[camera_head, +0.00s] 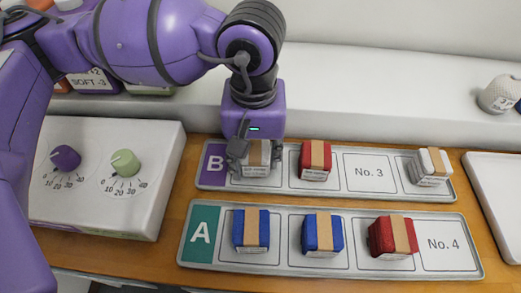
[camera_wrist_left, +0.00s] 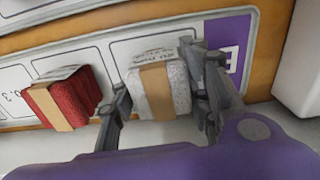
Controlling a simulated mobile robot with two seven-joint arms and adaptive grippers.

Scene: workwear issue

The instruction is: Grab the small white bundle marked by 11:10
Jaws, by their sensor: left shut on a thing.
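A small white bundle with a tan band (camera_head: 257,158) is at the first place of the tray marked B (camera_head: 212,175), next to the purple label. My left gripper (camera_head: 250,153) reaches down over it from above. In the left wrist view the white bundle (camera_wrist_left: 163,88) sits between the two fingers of the gripper (camera_wrist_left: 160,100), which is shut on it. Another white bundle with a tan band (camera_head: 430,167) sits at the right end of tray B. The printing on the bundles' labels is too small to read. My right gripper is not in view.
A red bundle (camera_head: 315,160) stands just right of the held one. Tray A (camera_head: 196,240) in front holds two blue bundles (camera_head: 251,230) and a red one (camera_head: 393,237). Places No. 3 and No. 4 are empty. A box with dials (camera_head: 100,180) stands at left.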

